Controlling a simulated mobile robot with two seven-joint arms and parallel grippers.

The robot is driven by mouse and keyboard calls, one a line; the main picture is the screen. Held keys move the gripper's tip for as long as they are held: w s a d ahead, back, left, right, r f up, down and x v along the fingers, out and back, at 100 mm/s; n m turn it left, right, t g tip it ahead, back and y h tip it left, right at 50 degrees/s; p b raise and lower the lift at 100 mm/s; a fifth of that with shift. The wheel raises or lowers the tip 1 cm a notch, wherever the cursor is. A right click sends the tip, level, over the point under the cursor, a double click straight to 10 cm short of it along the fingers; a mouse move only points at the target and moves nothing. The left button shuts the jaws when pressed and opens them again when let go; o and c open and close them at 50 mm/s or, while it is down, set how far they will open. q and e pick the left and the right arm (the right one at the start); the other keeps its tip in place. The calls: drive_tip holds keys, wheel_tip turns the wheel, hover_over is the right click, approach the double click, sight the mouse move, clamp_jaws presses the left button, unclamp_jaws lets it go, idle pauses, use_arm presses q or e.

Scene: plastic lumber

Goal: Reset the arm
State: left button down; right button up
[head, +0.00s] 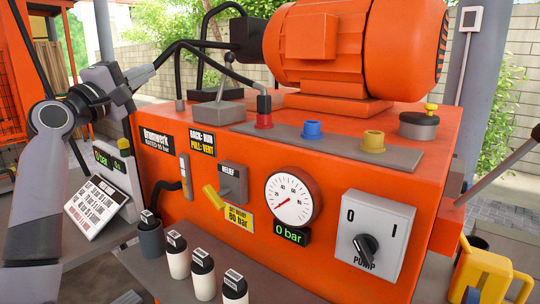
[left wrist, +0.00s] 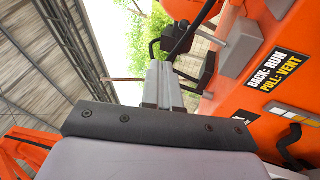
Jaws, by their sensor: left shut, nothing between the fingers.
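My left arm comes in from the left. Its gripper (head: 145,73) is shut and empty, raised in front of the upper left of the orange machine (head: 330,190). In the left wrist view the closed fingers (left wrist: 162,85) point away from the camera with nothing between them. Beyond them are the machine's black hoses and a grey block. In the head view the fingertips overlap the area near a black hose (head: 190,48); I cannot tell whether they touch it. My right gripper is in neither view.
The machine carries a motor (head: 355,45), a hand lever (head: 228,75), a gauge (head: 292,200), a pump switch box (head: 373,238) and a yellow relief handle (head: 213,197). Several bottles (head: 203,275) stand in front. A yellow jug (head: 490,275) is at the lower right.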

use_arm(q)
drive_tip(key=s+d+f+m+g+y, duration=0.2)
drive_tip(key=s+f+m+g, duration=0.1)
drive_tip(key=f, duration=1.2)
drive_tip(key=s+d+f+m+g+y, duration=0.1)
drive_tip(key=s+d+f+m+g, duration=0.15)
drive_tip(key=f, duration=1.25)
drive_tip(key=s+f+m+g+y, duration=0.4)
drive_tip(key=s+f+m+g, duration=0.2)
drive_tip(key=s+f, duration=1.35)
drive_tip(key=s+a+f+m+g+y, duration=0.1)
drive_tip(key=s+f+m+g, duration=0.1)
drive_tip(key=s, duration=0.7)
drive_tip(key=s+a+f+m+g+y, duration=0.1)
drive_tip(key=s+g, duration=0.2)
drive_tip(key=s, duration=0.7)
drive_tip(key=w+d+f+t+h+p, duration=0.2)
drive_tip(key=w+f+t, duration=0.5)
drive_tip(key=shift+w+d+f, duration=0.15)
drive_tip(key=shift+d+f, duration=0.15)
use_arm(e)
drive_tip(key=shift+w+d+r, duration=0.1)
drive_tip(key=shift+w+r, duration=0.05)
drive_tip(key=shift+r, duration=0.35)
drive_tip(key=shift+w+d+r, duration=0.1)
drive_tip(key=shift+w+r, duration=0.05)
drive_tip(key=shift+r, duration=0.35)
use_arm(q)
drive_tip(key=shift+m+t, duration=0.25)
